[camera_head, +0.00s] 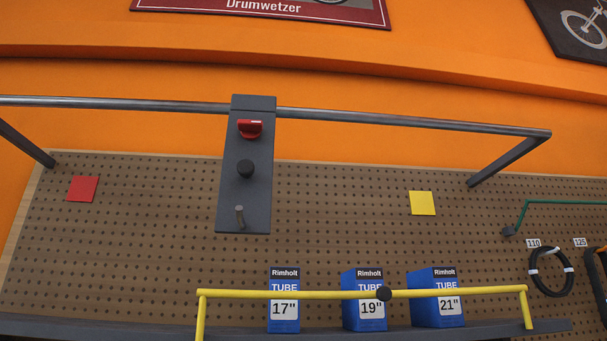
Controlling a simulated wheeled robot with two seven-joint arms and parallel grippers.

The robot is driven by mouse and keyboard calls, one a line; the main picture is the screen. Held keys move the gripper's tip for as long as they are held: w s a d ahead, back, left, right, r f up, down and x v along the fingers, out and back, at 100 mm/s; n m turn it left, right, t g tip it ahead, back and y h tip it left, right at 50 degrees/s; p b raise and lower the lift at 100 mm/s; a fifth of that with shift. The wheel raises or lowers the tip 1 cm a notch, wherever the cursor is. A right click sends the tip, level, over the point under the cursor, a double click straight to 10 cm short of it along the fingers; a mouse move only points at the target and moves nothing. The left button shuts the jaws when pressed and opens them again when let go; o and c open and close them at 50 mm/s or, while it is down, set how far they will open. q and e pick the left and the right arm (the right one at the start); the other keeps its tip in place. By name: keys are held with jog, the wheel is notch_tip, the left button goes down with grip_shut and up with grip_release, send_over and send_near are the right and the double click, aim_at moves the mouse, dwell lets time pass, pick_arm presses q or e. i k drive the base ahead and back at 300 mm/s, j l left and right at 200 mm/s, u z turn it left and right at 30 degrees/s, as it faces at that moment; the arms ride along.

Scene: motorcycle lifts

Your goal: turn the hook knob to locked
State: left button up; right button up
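A dark grey panel (232,185) hangs from the metal rail, in front of the pegboard. A red knob (250,129) sits near its top, with a light mark along its bar, which lies about level. A small grey hook or peg (240,216) sticks out near the bottom. No lettering for locked or unlocked can be read on the panel. Neither of my grippers shows in the head view.
The metal rail (400,122) crosses the wall with angled end arms. A green bracket (560,202) and black tube (549,272) are at right.

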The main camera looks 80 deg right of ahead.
aim_at(249, 130)
jog(key=k+j+z, duration=0.1)
jog(key=z, duration=0.35)
jog(key=k+z, duration=0.1)
jog(key=z, duration=0.35)
jog(key=k+z, duration=0.1)
jog(key=z, duration=0.35)
jog(key=k+z, duration=0.1)
jog(key=z, duration=0.35)
